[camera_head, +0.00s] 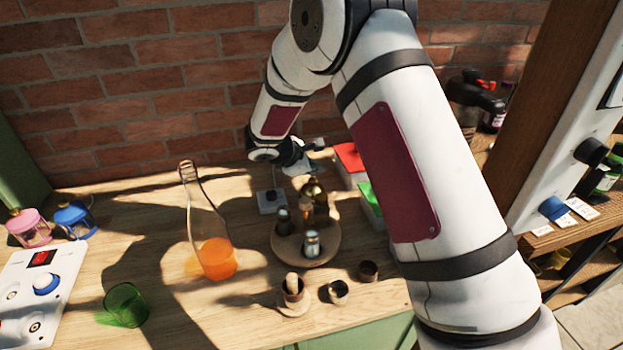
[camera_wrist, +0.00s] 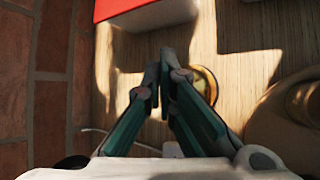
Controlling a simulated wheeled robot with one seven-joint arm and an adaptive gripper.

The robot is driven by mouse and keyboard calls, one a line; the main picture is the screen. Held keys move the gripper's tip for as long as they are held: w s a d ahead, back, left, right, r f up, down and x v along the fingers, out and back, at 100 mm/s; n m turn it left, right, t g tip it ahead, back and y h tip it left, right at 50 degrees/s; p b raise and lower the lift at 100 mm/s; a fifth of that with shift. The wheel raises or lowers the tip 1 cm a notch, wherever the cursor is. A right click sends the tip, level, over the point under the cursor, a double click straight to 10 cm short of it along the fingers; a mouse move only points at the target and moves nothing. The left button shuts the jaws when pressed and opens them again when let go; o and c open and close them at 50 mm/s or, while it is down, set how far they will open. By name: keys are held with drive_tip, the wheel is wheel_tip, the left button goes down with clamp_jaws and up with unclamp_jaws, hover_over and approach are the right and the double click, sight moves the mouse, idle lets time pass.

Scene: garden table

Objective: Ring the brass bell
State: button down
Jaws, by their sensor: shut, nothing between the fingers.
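A round brass-coloured thing (camera_wrist: 204,84), likely the brass bell, sits on the wooden table in the wrist view. My gripper's right finger partly covers it. My gripper (camera_wrist: 160,68) is shut and empty, its fingertips just left of the brass thing. I cannot tell the height gap between them. In the head view my gripper is at the back of the table near the brick wall, partly hidden by my arm. I cannot clearly pick out the bell there, behind the amber bottle (camera_head: 314,192).
A round wooden tray (camera_head: 325,250) holds the amber bottle and shakers in front of my gripper. A red box (camera_head: 349,157) stands to the right. A tall bottle with orange liquid (camera_head: 217,258) stands to the left. The brick wall (camera_wrist: 52,85) is close by.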

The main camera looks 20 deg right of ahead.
sight(315, 181)
drive_tip(key=shift+r+p, duration=0.6)
drive_tip(key=shift+r, duration=2.2)
drive_tip(key=shift+r, duration=0.1)
drive_tip(key=s+d+r+m+g+y, duration=0.15)
drive_tip(key=s+r+m, duration=0.25)
drive_tip(key=s+r, duration=0.5)
drive_tip(key=s+d+r+m+y, duration=0.1)
drive_tip(key=s+d+r+m, duration=0.25)
drive_tip(key=s+r, duration=0.5)
drive_tip(key=s+a+m+y, duration=0.2)
drive_tip(key=s+m, duration=0.2)
drive_tip(key=s, duration=0.8)
drive_tip(key=s+a+m+t+y, duration=0.1)
drive_tip(key=s+a+m+y, duration=0.2)
drive_tip(key=s, duration=0.9)
drive_tip(key=shift+r+m, duration=0.4)
drive_tip(key=shift+m, duration=0.45)
